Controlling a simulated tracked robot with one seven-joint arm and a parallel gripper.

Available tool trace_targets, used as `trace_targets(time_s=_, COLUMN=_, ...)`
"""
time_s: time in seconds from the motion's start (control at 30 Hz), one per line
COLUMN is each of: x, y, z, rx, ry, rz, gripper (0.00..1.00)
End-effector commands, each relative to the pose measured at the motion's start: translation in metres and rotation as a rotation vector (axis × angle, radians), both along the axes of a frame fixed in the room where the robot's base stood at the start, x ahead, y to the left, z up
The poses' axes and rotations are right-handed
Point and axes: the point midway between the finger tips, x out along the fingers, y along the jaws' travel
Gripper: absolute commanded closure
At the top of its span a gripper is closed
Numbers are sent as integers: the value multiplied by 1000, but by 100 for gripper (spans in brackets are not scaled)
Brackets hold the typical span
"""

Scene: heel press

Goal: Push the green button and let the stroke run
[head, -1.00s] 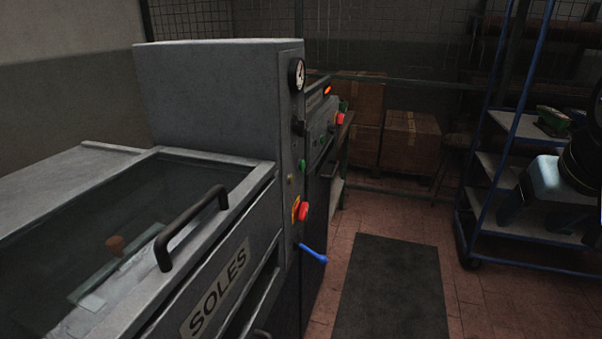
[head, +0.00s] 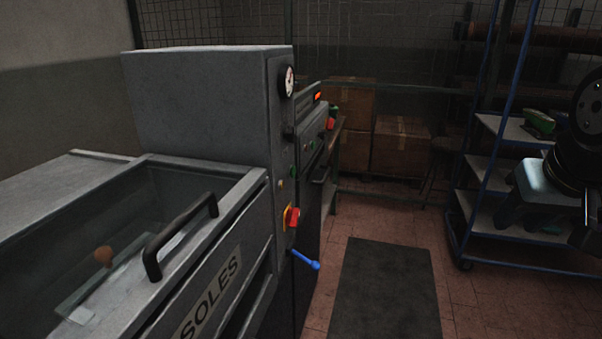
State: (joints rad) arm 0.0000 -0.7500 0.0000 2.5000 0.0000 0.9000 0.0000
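A red knob on a yellow plate (head: 291,216) and a blue lever (head: 305,260) sit lower on the panel. My gripper (head: 545,215), pale with dark parts, is at the right edge, in front of the rack and well away from the panel. Its fingers are too dark to read.
A glass-lidded box labelled SOLES with a black handle (head: 180,232) fills the front left. A blue-framed shelf rack (head: 480,150) stands at right. Cardboard boxes (head: 400,147) are at the back. A dark mat (head: 385,290) lies on the open tiled floor between machine and rack.

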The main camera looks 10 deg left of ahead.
Motion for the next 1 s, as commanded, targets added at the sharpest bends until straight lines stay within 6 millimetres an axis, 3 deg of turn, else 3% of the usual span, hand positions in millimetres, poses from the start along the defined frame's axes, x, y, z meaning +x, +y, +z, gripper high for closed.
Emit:
trace_targets(time_s=0.37, x=0, y=0, z=0, rx=0, ry=0, rz=0, gripper=100)
trace_targets(time_s=1.0, x=0, y=0, z=0, rx=0, ry=0, rz=0, gripper=100)
